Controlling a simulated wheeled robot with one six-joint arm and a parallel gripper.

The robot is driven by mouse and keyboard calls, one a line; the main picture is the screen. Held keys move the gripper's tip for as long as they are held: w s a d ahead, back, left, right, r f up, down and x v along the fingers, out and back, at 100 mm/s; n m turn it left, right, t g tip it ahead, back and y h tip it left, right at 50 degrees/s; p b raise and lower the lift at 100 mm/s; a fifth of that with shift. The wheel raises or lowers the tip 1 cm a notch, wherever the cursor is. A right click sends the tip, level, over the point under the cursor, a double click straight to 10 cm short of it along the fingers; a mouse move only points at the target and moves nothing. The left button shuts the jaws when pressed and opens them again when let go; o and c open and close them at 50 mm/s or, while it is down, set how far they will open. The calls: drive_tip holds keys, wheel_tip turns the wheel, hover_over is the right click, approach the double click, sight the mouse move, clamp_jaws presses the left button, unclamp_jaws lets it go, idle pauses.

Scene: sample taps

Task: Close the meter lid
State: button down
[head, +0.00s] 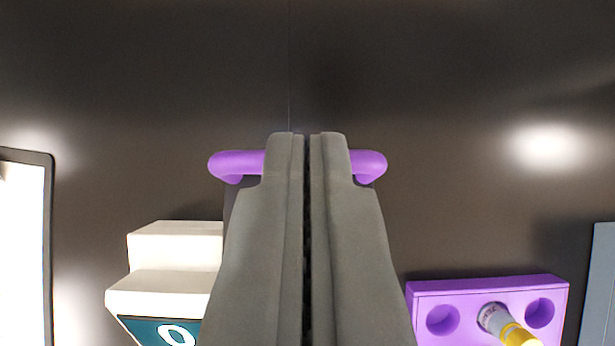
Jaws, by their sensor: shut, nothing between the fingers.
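The meter (165,285) looks like a cream stepped box with a dark teal panel showing a white round mark, at the lower left. My fingers hide its right side. I cannot tell which part is its lid or how the lid stands. My gripper (307,138) is in the middle of the view, its two grey fingers side by side with only a thin dark gap. It is shut and holds nothing. The meter lies to the left of the fingers.
A purple bar-shaped handle (236,164) shows on both sides behind my fingertips. A purple rack (465,300) with round holes holds a yellow-capped vial (500,322) at the lower right. A dark-framed white panel (22,250) is at the left edge, a grey-blue thing (602,285) at the right edge.

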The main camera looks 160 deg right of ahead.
drive_tip(key=shift+x, duration=1.7)
drive_tip(key=shift+s, duration=0.1)
